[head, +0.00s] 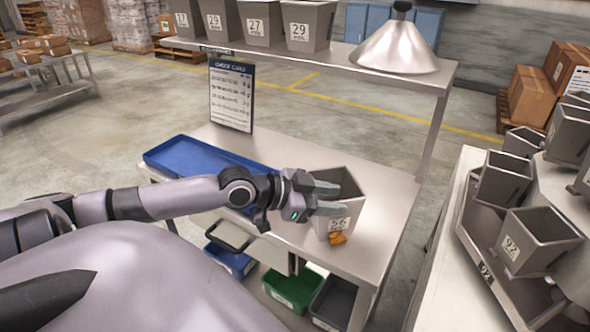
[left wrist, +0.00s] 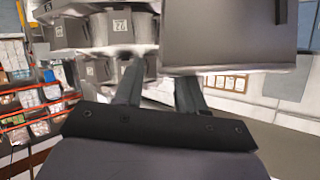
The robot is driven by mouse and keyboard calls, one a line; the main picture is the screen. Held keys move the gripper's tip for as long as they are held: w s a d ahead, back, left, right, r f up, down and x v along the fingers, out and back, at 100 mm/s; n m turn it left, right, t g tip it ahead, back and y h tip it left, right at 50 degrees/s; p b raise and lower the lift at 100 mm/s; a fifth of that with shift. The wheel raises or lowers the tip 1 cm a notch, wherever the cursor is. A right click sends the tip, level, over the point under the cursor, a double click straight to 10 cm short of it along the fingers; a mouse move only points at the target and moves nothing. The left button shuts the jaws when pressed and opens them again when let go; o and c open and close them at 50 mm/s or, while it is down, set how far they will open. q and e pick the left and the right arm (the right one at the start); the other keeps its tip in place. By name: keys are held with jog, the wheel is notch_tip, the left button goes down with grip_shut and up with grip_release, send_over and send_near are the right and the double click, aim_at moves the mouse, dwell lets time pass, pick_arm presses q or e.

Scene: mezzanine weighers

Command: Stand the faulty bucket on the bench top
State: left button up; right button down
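A grey open-topped bucket (head: 345,186) stands upright on the steel bench top (head: 385,190), towards its right end. Its front carries a white number label, partly covered and hard to read, and an orange tag (head: 337,238) shows at its lower front. My left gripper (head: 332,198) is at the bucket's left and front side, its fingers apart and overlapping it in the head view. In the left wrist view a large grey bucket face (left wrist: 230,35) lies above and right of my spread fingers (left wrist: 158,85). I cannot tell whether they touch it. My right gripper is out of view.
A blue tray (head: 190,160) and a check card (head: 231,95) are on the bench's left part. Several numbered buckets (head: 262,25) and a metal cone (head: 395,48) stand on the shelf above. A weigher with buckets (head: 540,240) stands at right. Bins (head: 290,290) sit below.

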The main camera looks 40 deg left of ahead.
pick_arm(q)
jog(key=v, duration=0.9)
jog(key=shift+p, duration=0.4)
dwell(0.5)
jog(key=s+a+f+n+g+y, duration=0.1)
jog(key=s+f+n+y, duration=0.1)
jog(key=s+f, duration=0.5)
jog(key=s+a+f+n+y, duration=0.1)
jog(key=s+f+n+y, duration=0.1)
jog(key=f, duration=0.9)
jog(key=d+f+n, duration=0.1)
jog(key=d+f, duration=0.3)
jog(key=d, duration=0.5)
jog(key=d+f, duration=0.4)
jog(key=d, duration=0.5)
jog(key=shift+s+n+g, duration=0.3)
jog(key=shift+s+n, duration=0.05)
jog(key=shift+n, duration=0.05)
